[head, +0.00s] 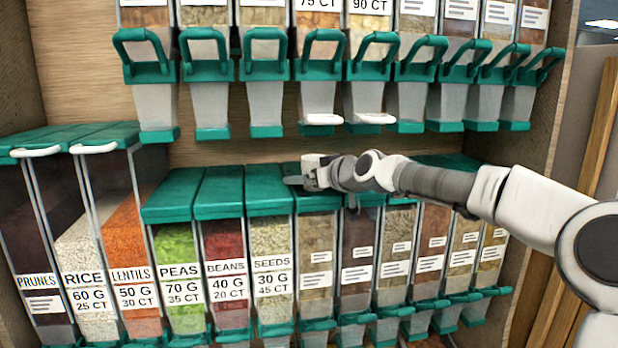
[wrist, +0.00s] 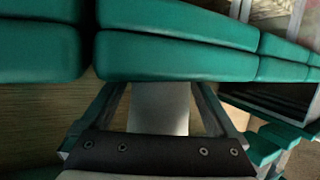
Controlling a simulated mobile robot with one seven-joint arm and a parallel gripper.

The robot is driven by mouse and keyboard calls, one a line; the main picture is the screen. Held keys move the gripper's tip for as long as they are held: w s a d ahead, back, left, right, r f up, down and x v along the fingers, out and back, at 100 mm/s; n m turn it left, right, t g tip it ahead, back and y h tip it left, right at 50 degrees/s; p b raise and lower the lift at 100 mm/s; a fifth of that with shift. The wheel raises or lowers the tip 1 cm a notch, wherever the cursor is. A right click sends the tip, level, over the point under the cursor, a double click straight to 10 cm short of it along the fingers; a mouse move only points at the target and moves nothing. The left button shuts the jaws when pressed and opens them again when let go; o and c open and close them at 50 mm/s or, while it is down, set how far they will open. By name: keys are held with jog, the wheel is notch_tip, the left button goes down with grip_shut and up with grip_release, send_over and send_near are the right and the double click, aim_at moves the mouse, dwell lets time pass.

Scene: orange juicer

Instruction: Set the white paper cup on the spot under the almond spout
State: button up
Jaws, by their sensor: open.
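My gripper (head: 306,174) is in front of the upper shelf's back, just above the green lids of the lower bins. In the wrist view its two fingers (wrist: 160,106) are spread apart. A pale grey-white surface (wrist: 158,110) shows between them; I cannot tell whether it is the paper cup or part of a bin. I cannot make out a clear white paper cup in either view. Upper spouts hang above my gripper, two with white lower lips (head: 322,119) (head: 375,118). No label legibly reads almond, so I cannot tell which spout that is.
Lower bins labelled peas (head: 178,270), beans (head: 224,270) and seeds (head: 270,270) stand in a row with green lids. Taller bins of prunes, rice and lentils (head: 130,250) stand at the left. Green lids (wrist: 180,55) lie close ahead in the wrist view. A wooden side panel (head: 545,110) bounds the right.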

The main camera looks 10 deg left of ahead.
jog(key=shift+d+r, duration=0.1)
jog(key=shift+r, duration=0.1)
jog(key=b+v, duration=0.4)
jog(key=v, duration=0.7)
jog(key=shift+s+d, duration=0.25)
jog(key=shift+s, duration=0.05)
jog(key=shift+r, duration=0.1)
